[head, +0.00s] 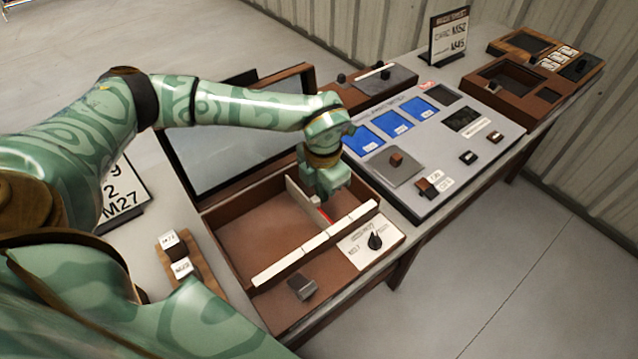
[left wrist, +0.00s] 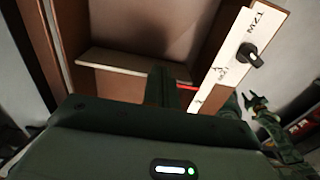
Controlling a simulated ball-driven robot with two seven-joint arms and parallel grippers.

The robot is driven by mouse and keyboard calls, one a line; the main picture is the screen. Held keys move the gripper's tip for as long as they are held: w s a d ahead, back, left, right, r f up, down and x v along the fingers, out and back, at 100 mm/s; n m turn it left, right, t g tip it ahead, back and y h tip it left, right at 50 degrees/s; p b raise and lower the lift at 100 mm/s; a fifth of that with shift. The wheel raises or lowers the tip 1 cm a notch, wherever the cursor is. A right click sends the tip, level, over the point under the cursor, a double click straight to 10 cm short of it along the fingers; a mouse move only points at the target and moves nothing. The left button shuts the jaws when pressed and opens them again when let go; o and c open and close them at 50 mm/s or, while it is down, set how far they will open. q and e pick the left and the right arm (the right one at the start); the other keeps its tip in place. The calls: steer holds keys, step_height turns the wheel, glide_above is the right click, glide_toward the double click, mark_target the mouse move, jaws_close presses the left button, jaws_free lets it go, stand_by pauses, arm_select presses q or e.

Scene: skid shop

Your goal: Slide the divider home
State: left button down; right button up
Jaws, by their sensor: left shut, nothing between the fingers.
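The divider (head: 302,199) is a thin cream panel standing on edge in the open brown tray (head: 226,222). Its pale top edge shows in the left wrist view (left wrist: 120,65) as a bar across the tray. My left gripper (head: 327,199) is shut and empty, low over the tray beside the divider's front end. Its fingers also show in the left wrist view (left wrist: 163,86), close to the bar's right end; I cannot tell if they touch it. A red mark (head: 324,215) lies near the fingers. Small in the left wrist view is a green part, likely my right gripper (left wrist: 258,101), too small to read.
A cream segmented strip (head: 315,244) runs along the tray's front. Beside it are a white plate with a black knob (head: 375,241) and a dark block (head: 301,287). A grey panel with blue squares (head: 395,123) stands right. A dark framed lid (head: 225,135) rises behind.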

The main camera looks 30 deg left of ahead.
arm_select(q)
steer(key=shift+s+a+r+p, duration=0.1)
steer(key=shift+s+a+p, duration=0.1)
steer(key=shift+s+p, duration=0.3)
steer(key=shift+s+a+p, duration=0.2)
steer(key=shift+s+p, duration=0.1)
steer(key=shift+s, duration=0.45)
steer(key=shift+a, duration=0.1)
steer(key=shift+s+a+p, duration=0.3)
steer(key=shift+s+p, duration=0.4)
steer(key=shift+s, duration=0.15)
steer(key=shift+s+a+p, duration=0.25)
steer(key=shift+s+p, duration=0.4)
steer(key=shift+s, duration=0.15)
